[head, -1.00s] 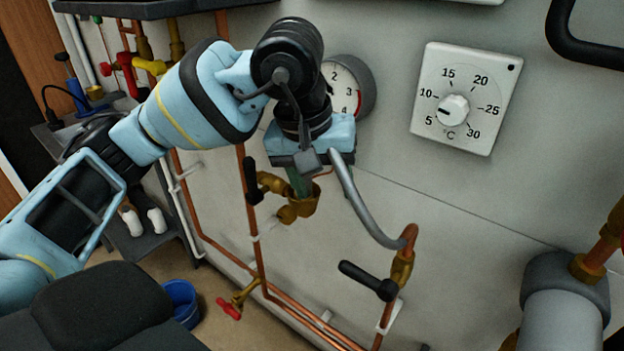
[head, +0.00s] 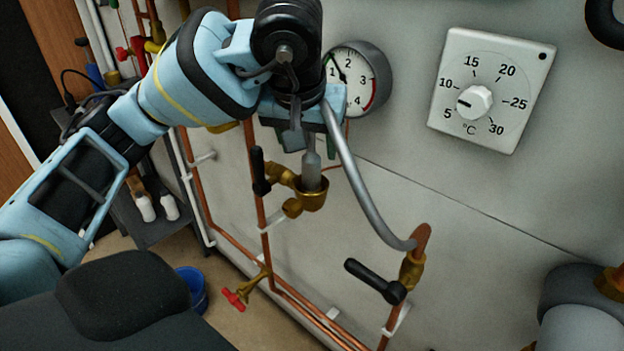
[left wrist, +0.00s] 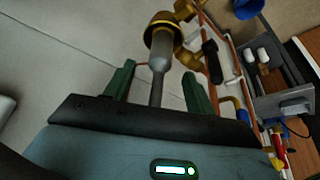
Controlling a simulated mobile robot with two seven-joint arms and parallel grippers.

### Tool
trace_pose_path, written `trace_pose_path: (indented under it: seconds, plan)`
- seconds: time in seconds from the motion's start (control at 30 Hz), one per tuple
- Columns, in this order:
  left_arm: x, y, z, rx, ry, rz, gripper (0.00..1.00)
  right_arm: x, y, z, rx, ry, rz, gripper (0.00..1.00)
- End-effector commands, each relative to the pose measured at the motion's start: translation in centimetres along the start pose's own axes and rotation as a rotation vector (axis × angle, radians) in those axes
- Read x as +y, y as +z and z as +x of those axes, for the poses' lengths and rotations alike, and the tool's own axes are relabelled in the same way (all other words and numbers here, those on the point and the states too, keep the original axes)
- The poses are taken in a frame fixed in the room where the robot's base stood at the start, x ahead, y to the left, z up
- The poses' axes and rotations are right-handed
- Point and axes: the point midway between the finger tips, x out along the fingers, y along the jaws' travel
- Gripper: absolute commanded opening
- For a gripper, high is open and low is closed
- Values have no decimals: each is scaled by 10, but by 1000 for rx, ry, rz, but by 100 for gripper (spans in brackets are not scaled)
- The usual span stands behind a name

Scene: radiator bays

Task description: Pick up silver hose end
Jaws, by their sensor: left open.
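The silver hose end (head: 311,172) stands upright in a brass cup (head: 313,198) on the wall pipework. In the left wrist view the silver hose end (left wrist: 158,62) has its wide part in the brass cup (left wrist: 163,38) and its thin stem running back between my fingers. My left gripper (head: 306,150) is above the cup. Its two green fingers are spread apart, one on each side of the stem, with gaps visible in the left wrist view. The grey hose (head: 362,195) curves from a copper elbow up to my gripper, where its upper part is hidden. My right gripper is out of view.
A pressure gauge (head: 362,80) sits close behind my left gripper. A black-handled valve (head: 375,281) is below the hose, and another black lever (head: 260,172) is left of the cup. A thermostat dial (head: 490,92) is on the wall to the right.

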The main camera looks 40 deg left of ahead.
Motion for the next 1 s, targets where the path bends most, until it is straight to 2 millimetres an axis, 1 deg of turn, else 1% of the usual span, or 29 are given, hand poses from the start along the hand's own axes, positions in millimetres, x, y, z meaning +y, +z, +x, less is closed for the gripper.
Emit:
trace_pose_path:
  seconds: [0.03, 0.17, 0.3, 0.4, 0.6, 0.67, 1.0]
  plan:
    - [0, 2, 10, -8, -3, 1, 55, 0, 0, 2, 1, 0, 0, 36]
    - [-1, 2, 27, -5, -4, -1, 55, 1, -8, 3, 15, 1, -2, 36]
    - [-1, 1, 42, -4, -3, -1, 55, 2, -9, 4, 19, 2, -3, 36]
    - [0, 1, 46, -2, -1, -1, 55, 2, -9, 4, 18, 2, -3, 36]
    - [0, 1, 46, -1, 0, 0, 55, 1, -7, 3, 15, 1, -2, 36]
    - [0, 1, 46, -2, 0, 0, 48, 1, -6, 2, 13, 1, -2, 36]
    - [0, 1, 46, -2, 0, 0, 4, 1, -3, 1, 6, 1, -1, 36]
